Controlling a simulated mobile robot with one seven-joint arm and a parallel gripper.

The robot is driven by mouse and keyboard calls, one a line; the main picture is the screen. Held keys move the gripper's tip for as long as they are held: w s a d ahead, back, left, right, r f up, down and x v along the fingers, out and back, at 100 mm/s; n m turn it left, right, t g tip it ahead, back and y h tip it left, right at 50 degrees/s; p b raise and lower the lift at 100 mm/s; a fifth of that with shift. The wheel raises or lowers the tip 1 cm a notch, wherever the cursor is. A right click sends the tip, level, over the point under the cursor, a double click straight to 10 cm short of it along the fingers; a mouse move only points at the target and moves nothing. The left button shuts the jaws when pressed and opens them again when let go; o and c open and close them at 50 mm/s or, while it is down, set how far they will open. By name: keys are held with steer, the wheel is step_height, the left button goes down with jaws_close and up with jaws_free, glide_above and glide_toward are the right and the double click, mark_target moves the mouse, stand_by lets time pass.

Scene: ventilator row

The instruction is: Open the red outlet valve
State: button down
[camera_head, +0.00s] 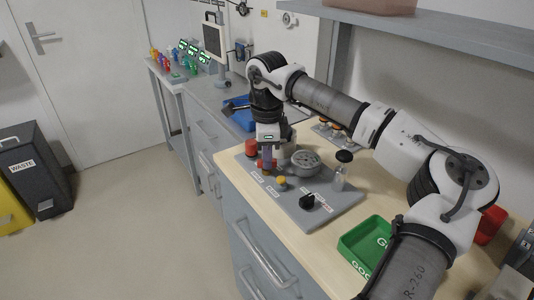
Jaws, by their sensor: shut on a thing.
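The grey valve panel (325,212) lies on the wooden bench top in the head view. Red parts show at its left end: a red cap (251,147) at the back left, and a red valve (265,166) just in front of it. My gripper (267,158) points down and is shut on the red valve; its fingers hide much of the valve. The labels on the panel are too small to read, and the angle of the valve handle cannot be told.
A yellow knob (282,182), a black knob (307,201), a round grey fitting (305,162) and a black-topped post (343,157) stand close by on the panel. A green tray (358,244) sits nearer. A shelf (440,35) overhangs the bench.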

steer(key=n, duration=0.6)
steer(key=shift+p, duration=0.35)
stand_by(0.4)
steer(key=c, duration=1.4)
jaws_free()
steer(key=shift+r, duration=0.1)
step_height(320, 180, up, 14)
steer(key=shift+b, duration=0.35)
steer(key=shift+f, duration=0.25)
